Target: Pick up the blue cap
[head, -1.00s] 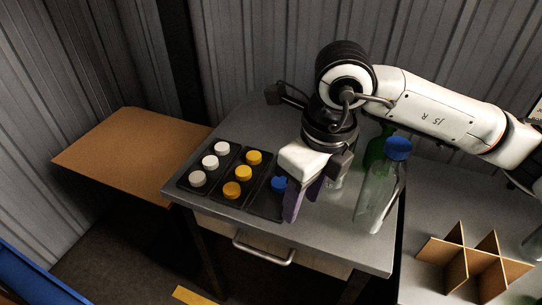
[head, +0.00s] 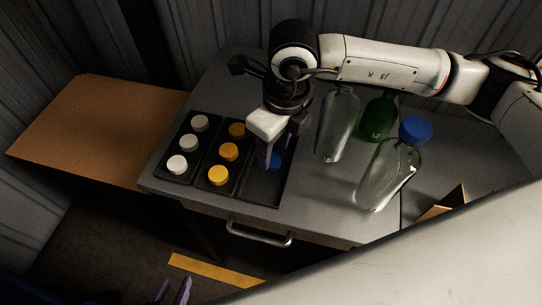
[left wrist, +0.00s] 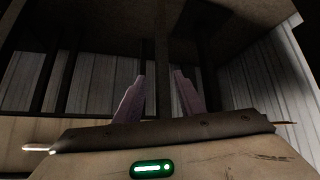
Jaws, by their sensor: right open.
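A blue cap (head: 276,162) lies in the right black tray (head: 262,190) in the head view, partly hidden by my right gripper. My right gripper (head: 270,157) points down with its purple fingers right at this cap; whether they touch it or straddle it cannot be told. It is open. My left gripper (head: 173,289) is low at the bottom edge of the head view, away from the table. Its two purple fingers stand apart and empty in the left wrist view (left wrist: 158,88).
White caps (head: 190,143) and yellow caps (head: 228,152) fill the two trays to the left. An empty clear bottle (head: 338,125) and a green bottle (head: 378,118) stand close to the right. A brown board (head: 85,130) lies left. My own pale body part covers the lower right.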

